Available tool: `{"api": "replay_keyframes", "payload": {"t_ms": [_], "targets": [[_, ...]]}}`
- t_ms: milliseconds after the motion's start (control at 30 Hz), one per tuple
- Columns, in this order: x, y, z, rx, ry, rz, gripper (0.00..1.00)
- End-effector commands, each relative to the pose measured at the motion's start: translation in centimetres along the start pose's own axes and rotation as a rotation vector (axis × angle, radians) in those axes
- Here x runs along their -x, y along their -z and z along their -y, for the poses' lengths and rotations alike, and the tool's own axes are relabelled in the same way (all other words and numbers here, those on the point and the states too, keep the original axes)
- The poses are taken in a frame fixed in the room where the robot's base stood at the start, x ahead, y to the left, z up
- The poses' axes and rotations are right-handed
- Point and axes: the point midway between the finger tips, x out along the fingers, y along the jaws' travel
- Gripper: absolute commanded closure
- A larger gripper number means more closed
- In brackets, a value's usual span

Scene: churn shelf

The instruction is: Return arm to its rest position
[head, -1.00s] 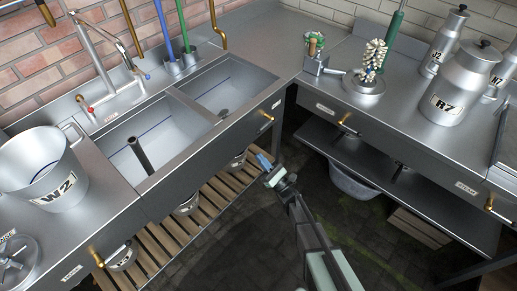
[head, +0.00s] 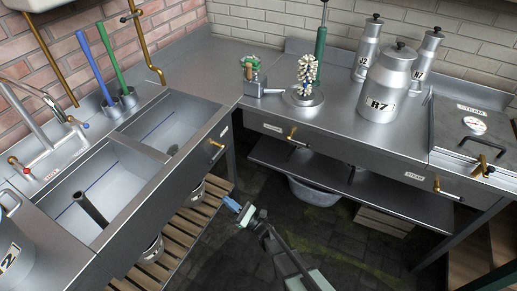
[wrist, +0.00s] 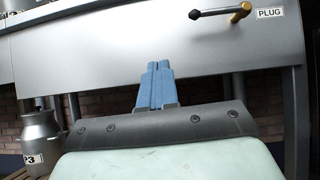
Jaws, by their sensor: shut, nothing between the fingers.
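My gripper (head: 231,204) has blue fingers and is shut with nothing in it. In the head view it is in the open space in front of the sink counter, below the counter top and above the dark floor. In the wrist view my gripper (wrist: 159,68) points at the counter's steel front panel (wrist: 110,45), with its fingers together. No object touches the fingers in either view.
The double sink (head: 95,180) stands left, above a slatted shelf (head: 190,222). The right counter (head: 340,118) carries churns, including R7 (head: 385,90), and a steam box (head: 470,130). The floor between is clear.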

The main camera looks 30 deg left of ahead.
Motion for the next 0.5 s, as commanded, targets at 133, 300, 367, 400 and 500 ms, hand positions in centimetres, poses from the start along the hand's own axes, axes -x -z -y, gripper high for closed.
{"api": "replay_keyframes", "payload": {"t_ms": [133,300,367,400,500], "targets": [[0.0,0.0,0.0,0.002,0.0,0.0,1.0],[0.0,0.1,0.0,0.045,0.002,-0.003,1.0],[0.0,0.2,0.1,0.076,0.006,-0.01,1.0],[0.0,0.5,0.0,0.101,0.0,-0.023,1.0],[0.1,1.5,-0.9,0.148,-0.051,-0.071,1.0]]}}
